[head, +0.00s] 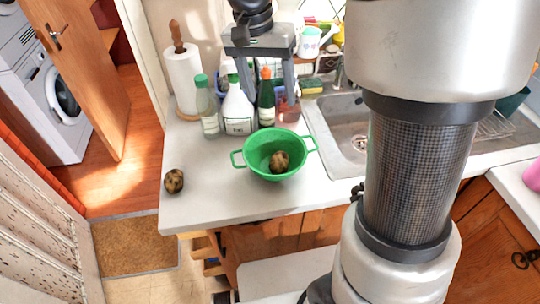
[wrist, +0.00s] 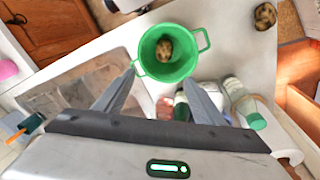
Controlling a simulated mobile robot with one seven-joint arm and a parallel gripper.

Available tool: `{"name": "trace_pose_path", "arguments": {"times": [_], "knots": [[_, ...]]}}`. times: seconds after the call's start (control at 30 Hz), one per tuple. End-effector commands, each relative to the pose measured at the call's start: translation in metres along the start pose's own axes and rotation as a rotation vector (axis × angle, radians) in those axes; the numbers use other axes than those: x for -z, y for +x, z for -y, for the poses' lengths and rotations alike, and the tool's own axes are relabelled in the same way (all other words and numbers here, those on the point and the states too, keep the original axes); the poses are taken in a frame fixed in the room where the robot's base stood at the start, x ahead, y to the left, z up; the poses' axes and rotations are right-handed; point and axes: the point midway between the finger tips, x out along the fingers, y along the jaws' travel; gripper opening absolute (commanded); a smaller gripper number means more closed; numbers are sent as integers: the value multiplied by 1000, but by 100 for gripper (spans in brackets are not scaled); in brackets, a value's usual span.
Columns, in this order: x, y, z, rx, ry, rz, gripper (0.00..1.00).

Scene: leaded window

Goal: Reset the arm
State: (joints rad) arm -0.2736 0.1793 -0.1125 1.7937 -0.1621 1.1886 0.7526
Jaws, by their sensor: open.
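My gripper (head: 260,85) is open and empty above the back of the counter, with its fingers apart and pointing down over the bottles. In the wrist view its two fingers (wrist: 160,98) show spread, with the green colander (wrist: 145,52) beyond their tips. The green colander (head: 250,157) stands upright on the white counter, and a brown mottled potato-like item (head: 279,161) lies in it. A second such item (head: 174,181) lies on the counter near its left front edge. My arm covers the right part of the head view.
A paper towel roll (head: 184,75), a green-capped bottle (head: 207,105), a white spray bottle (head: 238,108) and a dark bottle (head: 266,98) stand behind the colander. The sink (head: 345,122) is to its right. The counter's front left is mostly clear.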

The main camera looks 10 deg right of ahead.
Motion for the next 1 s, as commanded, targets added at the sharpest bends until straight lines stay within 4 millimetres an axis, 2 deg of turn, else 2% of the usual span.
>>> {"name": "trace_pose_path", "arguments": {"times": [0.27, 0.43, 0.6, 0.7, 0.9, 1.0], "knots": [[-1, -1, -1, 3, -2, -1, 64], [-15, -19, -22, 66, -54, -29, 64], [-53, -44, -65, 183, -186, -121, 64], [-78, -51, -88, 237, -271, -199, 64], [-119, -48, -116, 284, -408, -347, 64], [-130, -44, -123, 288, -449, -393, 64]]}}
